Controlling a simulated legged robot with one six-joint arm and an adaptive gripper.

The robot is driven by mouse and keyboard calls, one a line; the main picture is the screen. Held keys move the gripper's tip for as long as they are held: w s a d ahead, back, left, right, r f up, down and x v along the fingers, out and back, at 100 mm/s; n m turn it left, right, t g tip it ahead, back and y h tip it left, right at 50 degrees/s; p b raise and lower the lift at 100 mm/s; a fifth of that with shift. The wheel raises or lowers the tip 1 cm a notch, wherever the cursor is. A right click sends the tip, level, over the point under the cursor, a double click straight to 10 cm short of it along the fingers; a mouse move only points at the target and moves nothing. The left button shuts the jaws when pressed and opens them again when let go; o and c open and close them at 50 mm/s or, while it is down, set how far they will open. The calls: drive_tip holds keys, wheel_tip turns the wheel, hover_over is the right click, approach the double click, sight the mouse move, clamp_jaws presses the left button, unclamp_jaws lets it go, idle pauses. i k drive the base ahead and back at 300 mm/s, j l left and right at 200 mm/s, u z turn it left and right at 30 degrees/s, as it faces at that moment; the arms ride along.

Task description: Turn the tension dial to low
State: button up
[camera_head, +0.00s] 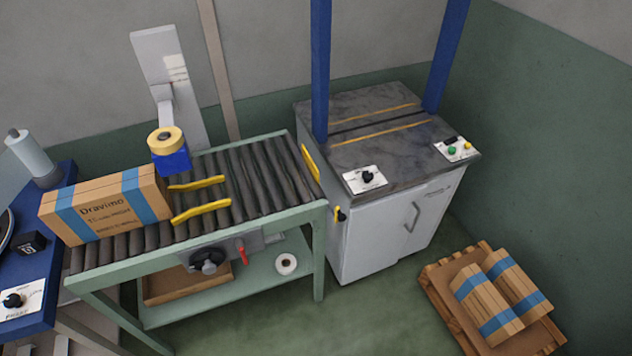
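A black dial (368,177) with a pointer knob sits on a white label plate at the front left of the strapping machine's dark top (390,150). A second black dial (13,300) sits on a white plate on the blue machine at the left edge. A larger black knob (207,261) is on the conveyor's front side. The lettering is too small to read, so I cannot tell which is the tension dial or where each points. My gripper is not in view.
A Dravimo carton (105,208) with blue straps lies on the roller conveyor (265,180), near yellow guides. A red lever (242,252) sticks out below. The white cabinet (385,235) has a handle. A pallet (440,280) bears strapped bundles at right. Green floor is open in front.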

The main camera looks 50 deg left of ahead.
sight(367, 176)
drive_tip(key=u, duration=1.65)
drive_tip(key=i+j, duration=0.25)
drive_tip(key=i, duration=0.25)
drive_tip(key=i+j+u, duration=0.1)
drive_tip(key=i+j, duration=0.2)
drive_tip(key=i, duration=0.2)
